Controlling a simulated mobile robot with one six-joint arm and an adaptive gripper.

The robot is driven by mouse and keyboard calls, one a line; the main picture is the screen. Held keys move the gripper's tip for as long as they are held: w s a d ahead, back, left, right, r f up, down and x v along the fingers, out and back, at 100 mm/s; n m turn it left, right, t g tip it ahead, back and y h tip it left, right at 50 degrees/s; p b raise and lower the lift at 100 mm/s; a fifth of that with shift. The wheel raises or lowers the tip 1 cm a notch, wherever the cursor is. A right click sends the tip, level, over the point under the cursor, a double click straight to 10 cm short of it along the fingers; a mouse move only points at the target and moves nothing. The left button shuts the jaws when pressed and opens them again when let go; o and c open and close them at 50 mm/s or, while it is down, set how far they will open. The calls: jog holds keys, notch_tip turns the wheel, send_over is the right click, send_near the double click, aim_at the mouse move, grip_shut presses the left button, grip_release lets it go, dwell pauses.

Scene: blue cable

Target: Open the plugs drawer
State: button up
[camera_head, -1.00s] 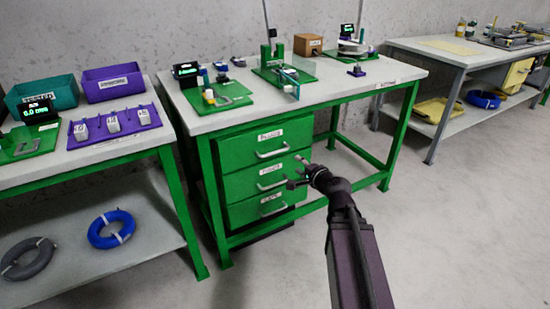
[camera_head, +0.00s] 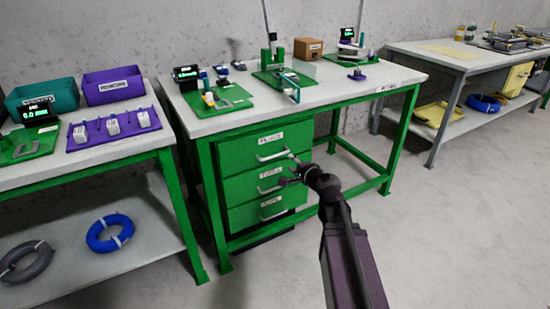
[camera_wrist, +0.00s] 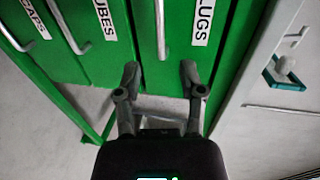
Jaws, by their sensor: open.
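The plugs drawer (camera_head: 236,153) is the top drawer of a green cabinet under the middle bench, and it is closed. Its label reads "PLUGS" in the wrist view (camera_wrist: 203,22). Its silver bar handle (camera_head: 273,156) also shows in the wrist view (camera_wrist: 160,30). My gripper (camera_head: 289,169) is open and empty, in front of the cabinet near the right end of this handle. In the wrist view, the fingertips (camera_wrist: 160,76) are spread to either side of the handle's line. I cannot tell how far they are from the handle in depth.
Below are the closed tubes drawer (camera_head: 240,186) and a third drawer (camera_head: 240,216), each with a bar handle. The bench top (camera_head: 330,92) above carries fixtures. A green bench leg (camera_head: 402,135) stands to the right. The floor (camera_head: 440,220) at right is clear.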

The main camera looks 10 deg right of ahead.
aim_at(279, 154)
jog(key=b+x, duration=0.1)
jog(key=x, duration=0.8)
jog(key=shift+w+b, duration=0.15)
jog(key=shift+b, duration=0.25)
